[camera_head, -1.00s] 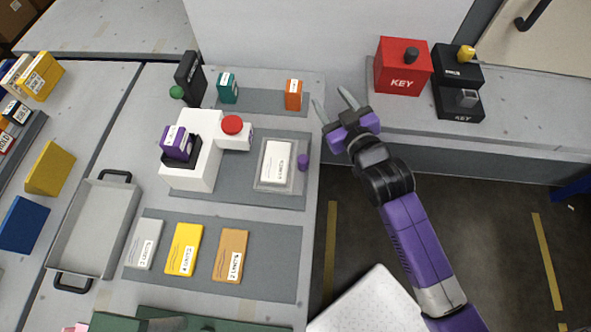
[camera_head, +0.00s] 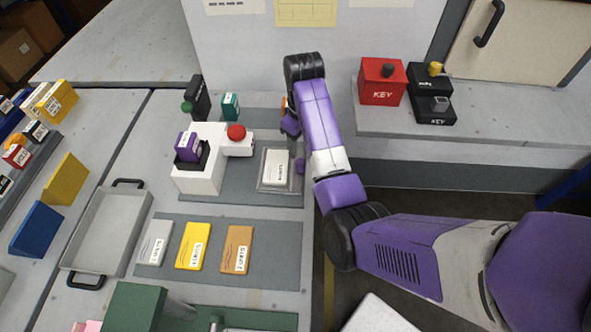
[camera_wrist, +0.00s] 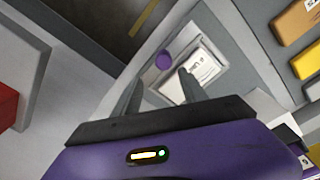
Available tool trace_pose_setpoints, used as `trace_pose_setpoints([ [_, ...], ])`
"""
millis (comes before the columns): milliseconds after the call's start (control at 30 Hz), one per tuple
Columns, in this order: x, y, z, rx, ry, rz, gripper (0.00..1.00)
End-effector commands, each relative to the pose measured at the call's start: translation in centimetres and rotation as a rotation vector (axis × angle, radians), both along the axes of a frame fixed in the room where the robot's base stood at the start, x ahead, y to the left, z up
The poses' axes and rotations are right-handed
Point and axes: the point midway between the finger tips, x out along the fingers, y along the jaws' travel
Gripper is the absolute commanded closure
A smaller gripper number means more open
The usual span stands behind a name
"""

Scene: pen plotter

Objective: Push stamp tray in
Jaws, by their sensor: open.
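The stamp tray (camera_head: 264,184) is a clear, shallow tray with a white labelled card (camera_head: 275,167) in it, on a grey mat beside the white stamping machine (camera_head: 200,172). A purple knob (camera_head: 300,165) sits on its right side. In the wrist view the tray (camera_wrist: 211,84) and the purple knob (camera_wrist: 163,62) lie beyond my fingertips. My gripper (camera_wrist: 160,88) is open and empty, with the tray and knob seen past its two fingers. In the head view my gripper (camera_head: 290,124) is mostly hidden behind my forearm, near the tray's far right end. I cannot tell whether a finger touches the knob.
The machine has a red button (camera_head: 236,132) and a purple stamp (camera_head: 187,147). A teal block (camera_head: 231,106) stands behind; an orange block (camera_head: 284,104) is mostly hidden by my arm. Grey, yellow and orange cards (camera_head: 237,250) lie in front. Red and black key boxes (camera_head: 382,82) stand right.

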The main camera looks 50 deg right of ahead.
Motion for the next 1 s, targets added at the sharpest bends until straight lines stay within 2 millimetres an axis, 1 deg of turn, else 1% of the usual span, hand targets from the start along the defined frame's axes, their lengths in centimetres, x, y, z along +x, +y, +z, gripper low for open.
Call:
trace_pose_setpoints([
  [100,-1.0,0.7,-0.1,0.026,0.043,0.026,0.5],
  [233,-1.2,0.8,-1.1,0.029,0.047,0.04,0.5],
  [500,-1.2,0.8,-5.1,0.029,0.046,0.037,0.5],
  [700,-1.1,0.7,-7.3,0.027,0.044,0.037,0.5],
  [800,-1.1,0.7,-7.7,0.027,0.043,0.037,0.5],
  [1000,-1.1,0.7,-7.8,0.026,0.041,0.037,0.5],
])
